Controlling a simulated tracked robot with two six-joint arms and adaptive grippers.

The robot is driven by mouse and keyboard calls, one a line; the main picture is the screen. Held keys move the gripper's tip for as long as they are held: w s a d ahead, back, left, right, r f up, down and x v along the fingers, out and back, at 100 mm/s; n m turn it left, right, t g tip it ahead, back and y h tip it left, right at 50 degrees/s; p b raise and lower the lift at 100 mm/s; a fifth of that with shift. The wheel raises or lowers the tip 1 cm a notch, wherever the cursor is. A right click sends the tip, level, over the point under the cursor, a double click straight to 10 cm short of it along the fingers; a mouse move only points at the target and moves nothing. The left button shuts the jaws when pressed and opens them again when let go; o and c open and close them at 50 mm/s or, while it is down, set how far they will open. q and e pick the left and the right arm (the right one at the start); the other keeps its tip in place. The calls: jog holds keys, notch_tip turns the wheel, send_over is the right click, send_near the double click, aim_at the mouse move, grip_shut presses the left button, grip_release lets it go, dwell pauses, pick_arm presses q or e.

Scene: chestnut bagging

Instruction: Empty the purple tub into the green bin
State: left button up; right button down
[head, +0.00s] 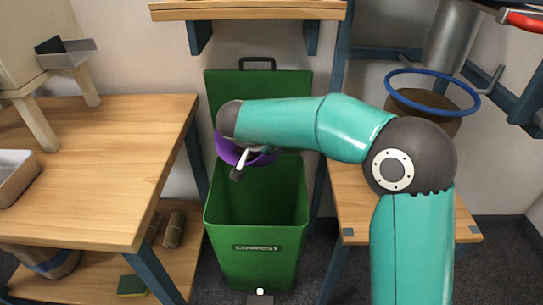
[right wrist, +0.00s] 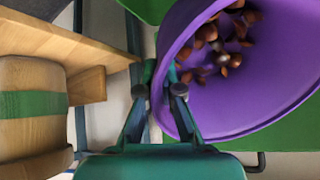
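The purple tub (head: 228,150) is in the air over the back part of the open green bin (head: 270,270), partly hidden behind my right arm. In the right wrist view the purple tub (right wrist: 265,95) is tilted, with several brown chestnuts (right wrist: 215,50) inside. My right gripper (head: 241,164) is shut on the tub's rim; its fingers (right wrist: 160,90) also show at the rim in the right wrist view. The bin's lid (head: 290,84) stands open behind it. No chestnuts show on the visible inner walls of the bin; its floor is hidden. My left gripper is not in view.
A wooden table (head: 110,150) stands left of the bin, with a tray (head: 14,180) at its edge. A wooden bench (head: 345,200) stands at the right, with a blue-rimmed basket (head: 432,92) behind. A wooden shelf (head: 250,10) hangs above the bin.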

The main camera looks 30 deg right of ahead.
aim_at(264, 160)
jog(key=a+t+h+b, duration=0.1)
jog(key=h+b, duration=0.1)
jog(key=b, duration=0.1)
jog(key=f+t+h+b, duration=0.1)
jog(key=h+b, duration=0.1)
jog(key=b, duration=0.1)
jog(key=s+a+f+t+h+b, duration=0.1)
jog(key=h+b, duration=0.1)
jog(key=b, duration=0.1)
jog(key=shift+s+a+f+n, duration=0.1)
jog(key=shift+a+f+n, duration=0.05)
jog(key=shift+a+n, duration=0.2)
jog(key=h+b, duration=0.1)
jog(key=a+t+h+b, duration=0.1)
jog(key=b, duration=0.1)
jog(key=f+b, duration=0.1)
jog(key=b, duration=0.1)
jog(key=shift+s+a+f+t+h, duration=0.1)
jog(key=shift+s+a+t+h, duration=0.2)
jog(key=shift+s+h, duration=0.1)
jog(key=shift+s+a+r+n+t+h, duration=0.2)
jog(key=shift+a+t+h, duration=0.3)
jog(key=shift+h, duration=0.2)
jog(key=shift+s+a+r+n+t+h, duration=0.2)
jog(key=shift+a+t+h, duration=0.3)
jog(key=shift+h, duration=0.2)
jog(key=shift+d, duration=0.15)
